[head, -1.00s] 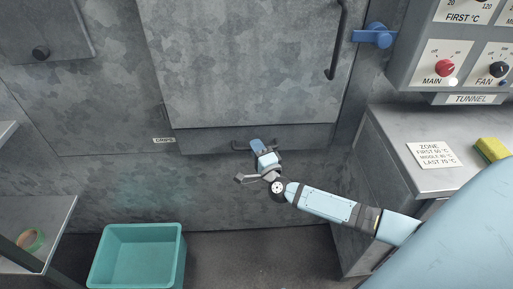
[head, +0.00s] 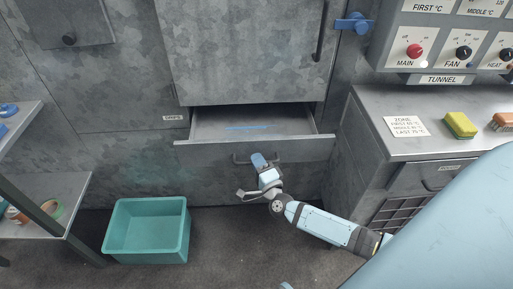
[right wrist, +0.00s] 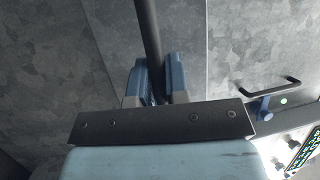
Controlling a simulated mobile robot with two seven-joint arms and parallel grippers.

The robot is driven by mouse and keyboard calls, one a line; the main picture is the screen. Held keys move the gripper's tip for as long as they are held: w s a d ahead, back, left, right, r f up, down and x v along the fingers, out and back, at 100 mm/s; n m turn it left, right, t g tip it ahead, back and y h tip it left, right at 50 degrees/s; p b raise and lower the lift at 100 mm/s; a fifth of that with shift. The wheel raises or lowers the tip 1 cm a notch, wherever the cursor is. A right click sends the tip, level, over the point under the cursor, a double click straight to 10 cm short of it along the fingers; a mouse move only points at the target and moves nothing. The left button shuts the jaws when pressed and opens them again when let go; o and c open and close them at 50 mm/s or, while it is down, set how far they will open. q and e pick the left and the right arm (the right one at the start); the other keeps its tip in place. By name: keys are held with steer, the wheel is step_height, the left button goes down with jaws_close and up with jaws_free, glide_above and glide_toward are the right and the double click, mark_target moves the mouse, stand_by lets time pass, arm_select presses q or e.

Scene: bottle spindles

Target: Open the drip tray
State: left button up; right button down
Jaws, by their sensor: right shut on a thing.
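The drip tray (head: 215,151) is a grey metal drawer low in the machine front, below a large panel. It stands pulled out, and its inside shows with a blue strip on the floor. My right gripper (head: 258,161) is at the dark handle on the tray's front. In the right wrist view the two blue fingers (right wrist: 158,80) are closed around the dark handle bar (right wrist: 149,35). Part of the handle is hidden behind the gripper in the head view. My left gripper is not in view.
A teal bin (head: 147,230) stands on the floor left of the tray. A metal counter (head: 430,135) with a yellow sponge (head: 460,125) and a brush is at the right. A shelf (head: 45,190) stands at the left. The floor before the tray is clear.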

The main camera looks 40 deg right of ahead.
arm_select(q)
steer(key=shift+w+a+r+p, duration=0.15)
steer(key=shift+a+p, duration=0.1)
steer(key=shift+p, duration=0.95)
arm_select(e)
steer(key=s+a, duration=0.5)
steer(key=s, duration=0.4)
steer(key=shift+s+a, duration=0.2)
steer(key=shift+a, duration=0.15)
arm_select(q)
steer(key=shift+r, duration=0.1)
arm_select(e)
steer(key=c, duration=1.4)
jaws_free()
